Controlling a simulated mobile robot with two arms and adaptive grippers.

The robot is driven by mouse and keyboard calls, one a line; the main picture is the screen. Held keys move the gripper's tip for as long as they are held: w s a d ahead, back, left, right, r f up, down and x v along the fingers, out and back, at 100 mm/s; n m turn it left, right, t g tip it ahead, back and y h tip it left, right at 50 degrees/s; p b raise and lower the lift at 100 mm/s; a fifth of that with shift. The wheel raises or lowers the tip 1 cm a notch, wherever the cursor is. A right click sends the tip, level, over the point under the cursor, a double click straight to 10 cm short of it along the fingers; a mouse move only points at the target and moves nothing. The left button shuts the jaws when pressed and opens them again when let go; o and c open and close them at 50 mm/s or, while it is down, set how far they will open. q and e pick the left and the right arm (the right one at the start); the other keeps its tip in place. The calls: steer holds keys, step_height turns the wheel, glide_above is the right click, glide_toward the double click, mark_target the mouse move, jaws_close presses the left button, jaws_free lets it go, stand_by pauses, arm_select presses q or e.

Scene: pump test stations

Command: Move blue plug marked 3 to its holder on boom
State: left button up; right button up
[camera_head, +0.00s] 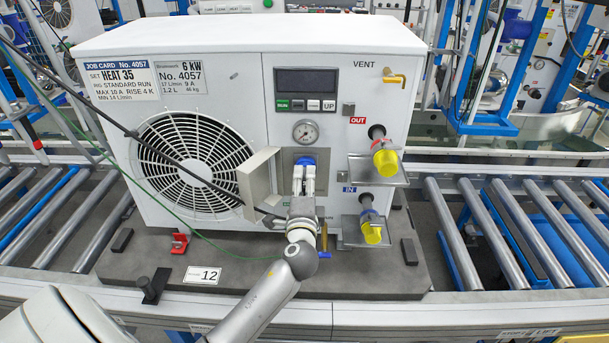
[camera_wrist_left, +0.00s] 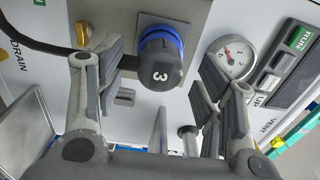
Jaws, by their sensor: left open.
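The plug marked 3 (camera_wrist_left: 162,70) has a dark grey body and a blue ring. It sits against a grey plate on the front of the white unit, and its blue part shows in the head view (camera_head: 305,160). My left gripper (camera_head: 304,172) is in front of the plug, which also shows between its spread fingers (camera_wrist_left: 163,82) in the left wrist view. The gripper is open, and I cannot tell whether a finger touches the plug. I cannot make out the holder on the boom. My right gripper is not in view.
A pressure gauge (camera_head: 306,132) is just above the plug. A black cable (camera_head: 130,133) crosses the unit's front. Rollers (camera_head: 500,235) flank the base.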

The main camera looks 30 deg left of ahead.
mark_target(305, 175)
arm_select(q)
steer(key=shift+x, duration=2.05)
steer(key=shift+d, duration=0.1)
steer(key=shift+c, duration=0.2)
steer(key=c, duration=1.3)
steer(key=shift+v, duration=3)
steer(key=shift+s, duration=0.1)
steer(key=s+d+m+t+h, duration=0.1)
steer(key=s+d+m+h, duration=0.1)
steer(key=s+d, duration=0.3)
steer(key=s+d+m+t+h, duration=0.1)
steer(key=s+d+m+h, duration=0.1)
steer(key=s+d+h, duration=0.2)
steer(key=s+d+m+h, duration=0.2)
steer(key=s+d+h, duration=0.1)
steer(key=s+d, duration=0.4)
steer(key=shift+s+d+r+t+h, duration=0.1)
steer(key=shift+s+r+t+h, duration=0.1)
steer(key=shift+s, duration=0.75)
steer(key=shift+s+d+r+t+h, duration=0.1)
steer(key=shift+s+r+t, duration=0.1)
steer(key=shift+s, duration=0.75)
